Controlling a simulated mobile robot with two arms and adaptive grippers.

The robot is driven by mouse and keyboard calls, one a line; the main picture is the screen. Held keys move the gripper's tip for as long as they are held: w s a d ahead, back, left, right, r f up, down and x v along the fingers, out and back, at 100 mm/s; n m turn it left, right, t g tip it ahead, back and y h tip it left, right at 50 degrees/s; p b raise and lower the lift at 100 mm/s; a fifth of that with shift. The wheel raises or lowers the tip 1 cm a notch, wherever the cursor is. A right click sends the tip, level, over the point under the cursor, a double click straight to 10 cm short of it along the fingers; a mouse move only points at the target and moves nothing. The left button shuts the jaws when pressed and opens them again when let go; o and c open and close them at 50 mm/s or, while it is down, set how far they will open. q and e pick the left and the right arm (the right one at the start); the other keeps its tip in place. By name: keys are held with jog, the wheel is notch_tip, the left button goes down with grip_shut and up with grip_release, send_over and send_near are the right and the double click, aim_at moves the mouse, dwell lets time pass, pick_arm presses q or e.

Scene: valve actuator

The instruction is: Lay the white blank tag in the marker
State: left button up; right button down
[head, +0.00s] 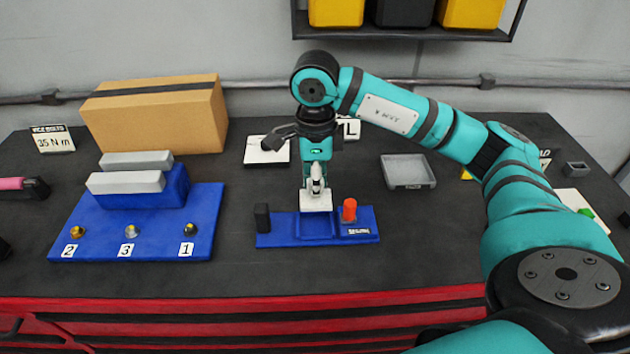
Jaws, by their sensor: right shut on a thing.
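My right gripper (317,188) points down and is shut on the white blank tag (316,202). The tag hangs over the back of the marker, a blue base (273,239) with a framed recess (318,229) in its middle. A black block (262,218) stands at the marker's left end and a red-orange cylinder (349,210) at its right. I cannot tell whether the tag touches the marker. My left gripper is not in view.
A blue fixture (90,235) with grey bars and numbered fasteners stands at left, before a cardboard box (160,115). A grey tray (407,171) lies right of the marker. A white plate (267,150) lies behind. The dark bench before the marker is clear.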

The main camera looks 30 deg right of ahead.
jog(key=shift+w+f, duration=0.1)
notch_tip(320, 180, down, 6)
jog(key=b, duration=0.5)
jog(key=shift+r+b, duration=0.2)
jog(key=shift+b, duration=0.55)
dwell(1.6)
jog(key=shift+f+b, duration=1.05)
jog(key=shift+f, duration=0.1)
jog(key=c, duration=1.2)
grip_release()
jog(key=shift+r, duration=0.1)
notch_tip(320, 180, up, 12)
jog(key=shift+f, duration=0.1)
